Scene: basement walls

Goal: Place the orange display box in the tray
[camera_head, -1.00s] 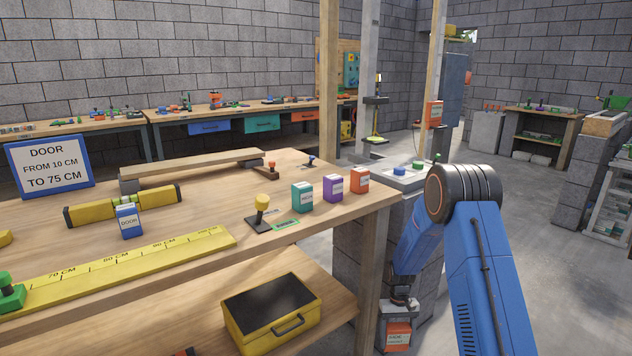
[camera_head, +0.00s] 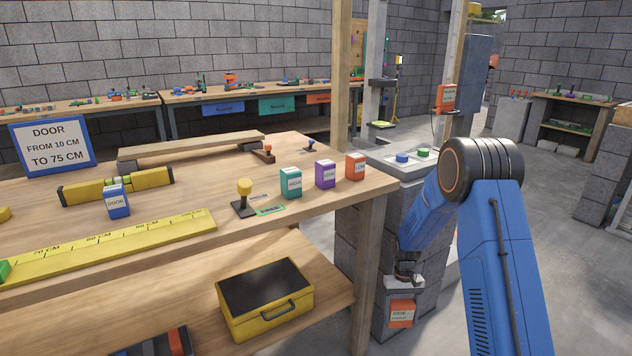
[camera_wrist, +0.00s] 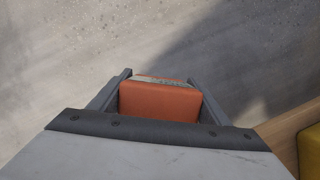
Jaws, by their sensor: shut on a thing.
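An orange box (camera_head: 401,314) with a white label hangs low at the right of the workbench in the head view, held by my gripper (camera_head: 403,290). My gripper is shut on it; in the wrist view the orange box (camera_wrist: 160,100) sits between the two grey fingers, above bare floor. A second orange box (camera_head: 355,167) stands on the workbench, right of a purple box (camera_head: 325,174) and a teal box (camera_head: 291,183). A pale, shallow tray-like top (camera_head: 385,158) behind the bench carries a blue and a green round piece; I cannot tell whether it is the tray.
The wooden workbench (camera_head: 200,254) with its lower shelf fills the left, close to my gripper. A yellow toolbox (camera_head: 265,298) stands on that shelf. A grey block pillar (camera_head: 374,220) rises behind the arm. The concrete floor (camera_head: 567,225) at the right is open.

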